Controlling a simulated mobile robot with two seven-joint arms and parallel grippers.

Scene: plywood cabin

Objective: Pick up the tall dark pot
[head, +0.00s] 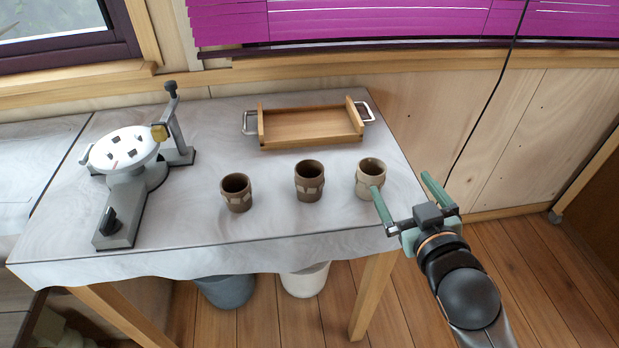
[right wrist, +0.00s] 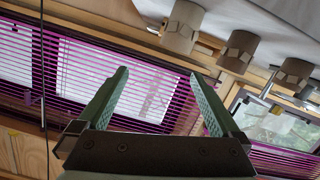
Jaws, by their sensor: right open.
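Three pots stand upright in a row on the cloth-covered table (head: 275,228). A dark brown pot (head: 309,183) with a paler patterned band is in the middle and looks slightly the taller of the two brown ones. A similar brown pot (head: 236,194) is left of it, and a beige pot (head: 369,182) is on the right. My right gripper (head: 400,181) is open and empty at the table's right edge, its left finger overlapping the beige pot in the picture. In the right wrist view the open fingers (right wrist: 160,73) have no pot between them; the middle pot (right wrist: 237,52) shows beyond them. My left gripper is out of view.
A wooden tray (head: 310,125) with metal handles lies behind the pots. A grey device (head: 125,185) with a white disc stands at the left. A grey bin (head: 225,291) and a white bin (head: 305,281) are under the table. Open floor lies at the right.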

